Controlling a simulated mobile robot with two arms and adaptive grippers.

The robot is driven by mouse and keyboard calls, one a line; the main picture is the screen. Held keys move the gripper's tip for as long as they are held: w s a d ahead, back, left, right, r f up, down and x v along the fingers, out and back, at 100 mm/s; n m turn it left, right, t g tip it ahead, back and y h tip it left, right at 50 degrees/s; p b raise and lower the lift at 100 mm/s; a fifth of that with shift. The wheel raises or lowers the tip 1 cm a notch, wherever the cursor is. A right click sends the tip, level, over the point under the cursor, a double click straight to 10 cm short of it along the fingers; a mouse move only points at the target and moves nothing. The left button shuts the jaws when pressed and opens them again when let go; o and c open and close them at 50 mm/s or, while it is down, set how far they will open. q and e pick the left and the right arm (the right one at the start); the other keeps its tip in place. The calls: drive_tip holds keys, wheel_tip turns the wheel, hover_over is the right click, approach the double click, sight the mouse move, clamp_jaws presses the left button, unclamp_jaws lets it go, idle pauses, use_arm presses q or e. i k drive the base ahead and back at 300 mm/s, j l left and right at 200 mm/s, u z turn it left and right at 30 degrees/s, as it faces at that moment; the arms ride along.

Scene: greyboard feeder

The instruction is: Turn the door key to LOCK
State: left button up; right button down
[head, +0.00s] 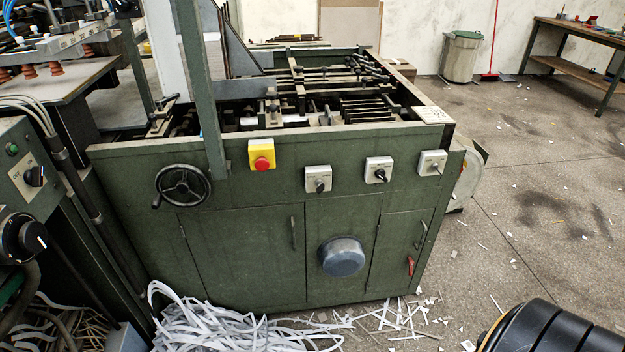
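A green machine (250,215) stands in front of me with cabinet doors on its face. Three small grey switch plates sit in a row along its upper right front: a left one (318,180), a middle one (379,170) and a right one (432,163). Each has a dark knob or key; their labels are too small to read, so I cannot tell which is the door key or how it is set. Neither gripper is in view.
A yellow box with a red button (261,155) and a black handwheel (183,187) are on the machine's front. A round metal cover (342,256) sticks out below. Paper strips (215,320) heap on the floor. Open floor (540,220) lies to the right.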

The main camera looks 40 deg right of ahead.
sight(319, 184)
drive_tip(key=l+z, duration=0.1)
drive_tip(key=z, duration=0.3)
drive_tip(key=l+z, duration=0.1)
drive_tip(key=z, duration=0.25)
drive_tip(key=l+z, duration=0.15)
drive_tip(key=z, duration=0.25)
